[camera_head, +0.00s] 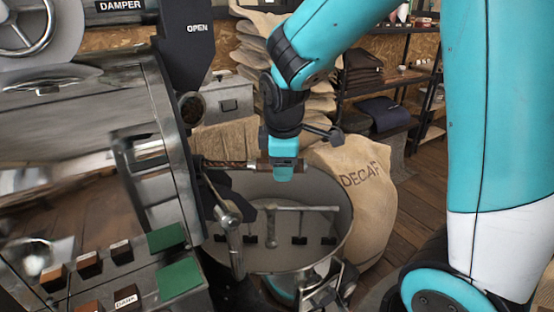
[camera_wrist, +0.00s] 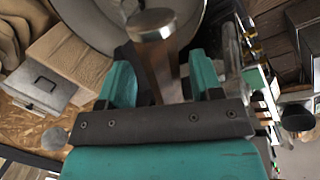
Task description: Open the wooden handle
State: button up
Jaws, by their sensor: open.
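The wooden handle (camera_head: 235,164) sticks out sideways from the front of the metal roaster (camera_head: 165,120), above the round cooling pan. In the wrist view the wooden handle (camera_wrist: 160,68) has a round metal end cap and lies between the two teal fingers. My gripper (camera_head: 284,172) is at the outer end of the handle, pointing down. In the wrist view my gripper (camera_wrist: 163,78) is open, with one finger on each side of the handle. Whether either finger touches it I cannot tell. The fingers hide part of the handle's end in the head view.
The round cooling pan (camera_head: 345,235) with stirring arms lies below. A DECAF sack (camera_head: 365,195) stands right of it. A control panel with green pads (camera_head: 180,277) is at lower left. A grey box (camera_head: 228,97) and stacked sacks are behind; shelves (camera_head: 400,80) stand at back right.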

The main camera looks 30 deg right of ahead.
jog(key=v, duration=1.7)
jog(key=shift+r+p, duration=0.2)
jog(key=shift+p, duration=0.15)
jog(key=shift+s, duration=0.1)
